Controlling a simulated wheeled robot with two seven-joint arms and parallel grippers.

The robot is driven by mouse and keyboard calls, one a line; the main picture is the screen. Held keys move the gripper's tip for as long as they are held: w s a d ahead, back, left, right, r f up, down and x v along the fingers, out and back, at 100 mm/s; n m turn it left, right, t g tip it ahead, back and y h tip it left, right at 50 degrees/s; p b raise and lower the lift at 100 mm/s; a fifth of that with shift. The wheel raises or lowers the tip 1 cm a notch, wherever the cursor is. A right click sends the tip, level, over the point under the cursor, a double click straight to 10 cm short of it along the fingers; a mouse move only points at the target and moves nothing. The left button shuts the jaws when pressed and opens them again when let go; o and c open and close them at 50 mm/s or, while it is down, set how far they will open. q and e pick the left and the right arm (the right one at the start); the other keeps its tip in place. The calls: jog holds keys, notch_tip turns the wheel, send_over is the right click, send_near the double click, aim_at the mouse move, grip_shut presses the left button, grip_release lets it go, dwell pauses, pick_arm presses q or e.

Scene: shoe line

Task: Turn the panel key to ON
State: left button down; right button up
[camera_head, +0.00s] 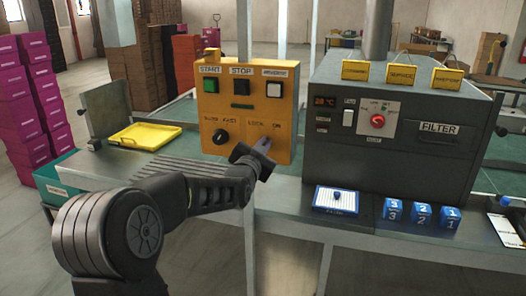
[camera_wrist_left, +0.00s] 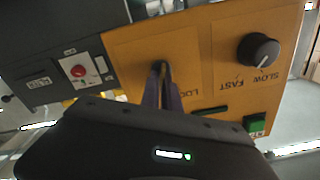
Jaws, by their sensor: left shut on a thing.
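The yellow control panel (camera_head: 238,110) stands upright at the middle of the bench. Its key switch, labelled LOCK and ON, is at the lower right of its face. My left gripper (camera_head: 265,143) reaches that spot and hides the key in the head view. In the left wrist view the dark key (camera_wrist_left: 158,67) shows between the tips of my left gripper (camera_wrist_left: 162,78), which is shut on it. The key's exact angle is hard to tell. My right gripper is in neither view.
Left of the key on the panel is a black SLOW/FAST knob (camera_head: 220,136). Above are a green START button (camera_head: 211,86), a black STOP button (camera_head: 241,87) and a white REVERSE button (camera_head: 273,90). A grey FILTER machine (camera_head: 440,155) stands right. A yellow tray (camera_head: 145,134) lies left.

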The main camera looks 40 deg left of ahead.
pick_arm(q)
jog(key=shift+d+m+b, duration=0.1)
jog(key=shift+m+b, duration=0.2)
jog(key=shift+m, duration=0.6)
jog(key=c, duration=1.6)
grip_release()
jog(key=v, duration=0.7)
jog(key=shift+s+d+b, duration=0.15)
jog(key=shift+s+b, duration=0.2)
